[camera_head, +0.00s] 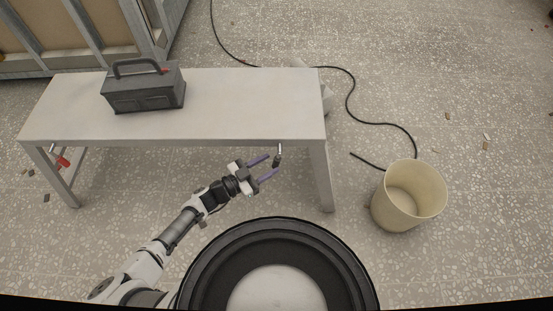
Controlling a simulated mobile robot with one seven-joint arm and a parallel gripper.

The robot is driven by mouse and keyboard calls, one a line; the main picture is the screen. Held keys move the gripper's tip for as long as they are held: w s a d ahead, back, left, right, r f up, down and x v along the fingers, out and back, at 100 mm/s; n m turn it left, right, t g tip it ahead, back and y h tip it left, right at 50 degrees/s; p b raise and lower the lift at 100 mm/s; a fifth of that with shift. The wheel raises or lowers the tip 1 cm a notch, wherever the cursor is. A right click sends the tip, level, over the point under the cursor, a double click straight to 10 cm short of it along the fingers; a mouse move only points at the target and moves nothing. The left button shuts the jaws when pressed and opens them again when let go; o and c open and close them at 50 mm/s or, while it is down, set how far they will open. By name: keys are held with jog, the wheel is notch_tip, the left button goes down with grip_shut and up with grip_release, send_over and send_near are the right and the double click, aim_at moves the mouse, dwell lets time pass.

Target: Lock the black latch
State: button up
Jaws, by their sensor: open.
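The black latch (277,161) hangs on a short metal piece under the front edge of the white table, near the table's right end. My gripper (267,166) is just in front of the table edge, with its two purple fingers spread apart. The latch is at the fingertips, close to the gap between them. I cannot tell whether a finger touches it. A second latch with a red handle (63,161) is under the table's left end.
The white table (230,105) carries a dark grey toolbox (145,90) at its left. A cream bin (408,200) stands on the floor at the right. A black cable (352,95) lies behind and right of the table. Open floor shows at the far right.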

jog(key=shift+x, duration=2)
jog(key=shift+c, duration=0.4)
grip_shut()
